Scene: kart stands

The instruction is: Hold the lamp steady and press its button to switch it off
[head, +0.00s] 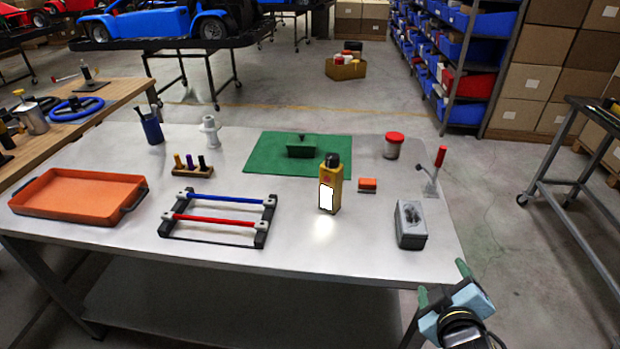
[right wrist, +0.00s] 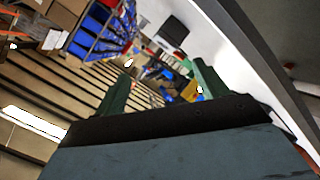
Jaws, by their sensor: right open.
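The lamp (head: 330,184) is a yellow upright body with a dark top and a bright lit panel on its front. It stands on the white table and throws a glow on the tabletop in front of it. A small red mark shows near its upper front; I cannot tell whether that is the button. My right gripper (head: 442,279) is open and empty, off the table's front right corner, well apart from the lamp. Its two green fingers (right wrist: 157,88) also show spread in the right wrist view. My left gripper is not in view.
Near the lamp are an orange-topped block (head: 367,185), a grey box (head: 410,224), a red-handled clamp (head: 434,172) and a red-lidded jar (head: 393,146). A green mat (head: 265,155) lies behind. A rack with blue and red bars (head: 215,240) and an orange tray (head: 80,196) are left.

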